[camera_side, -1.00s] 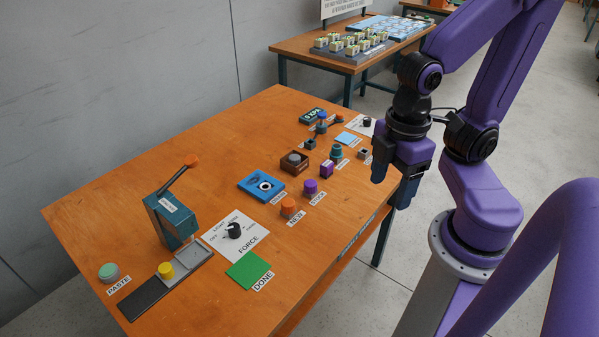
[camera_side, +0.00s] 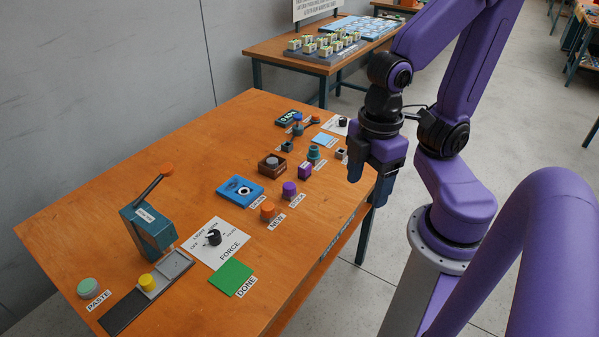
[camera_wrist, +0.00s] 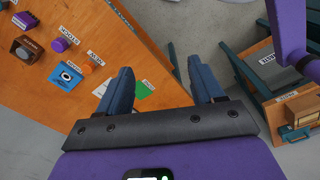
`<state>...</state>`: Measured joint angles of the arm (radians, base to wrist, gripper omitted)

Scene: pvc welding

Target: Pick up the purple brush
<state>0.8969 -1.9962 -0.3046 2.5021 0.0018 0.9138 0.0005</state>
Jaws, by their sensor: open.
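A small purple block (camera_side: 305,171) stands upright near the right edge of the wooden table. It may be the brush, but it is too small to tell. A round purple knob (camera_side: 289,189) sits just in front of it; it also shows in the wrist view (camera_wrist: 59,45). My gripper (camera_side: 370,175) points down to the right of both, above the table's right edge, and touches neither. In the wrist view, my gripper (camera_wrist: 160,70) has its fingers wide apart with nothing between them.
On the table (camera_side: 120,190) are a blue plate (camera_side: 225,190), an orange knob (camera_side: 267,209), a brown box (camera_side: 266,169), a teal lever press (camera_side: 147,232), a green DONE pad (camera_side: 231,278) and a FORCE dial (camera_side: 213,237). A second table (camera_side: 262,51) stands behind.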

